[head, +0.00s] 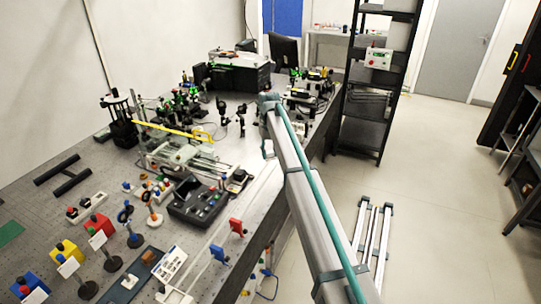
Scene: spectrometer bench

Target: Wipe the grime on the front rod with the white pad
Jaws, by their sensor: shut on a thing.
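I cannot make out my gripper in the head view; my large grey arm link with a teal strip crosses the middle and hides part of the bench's front edge. I cannot pick out the white pad. A stage with pale parallel rods (190,158) stands mid-bench, with a long yellow bar (172,130) over its far side. I cannot tell which rod is the front one, and no grime is discernible at this size.
The perforated bench (30,200) is crowded. A dark control box (198,203), a red clip (237,227), a blue clip (218,253) and a white rack (170,264) stand toward the front. A black shelf (363,110) stands behind. The floor (440,190) at right is mostly clear.

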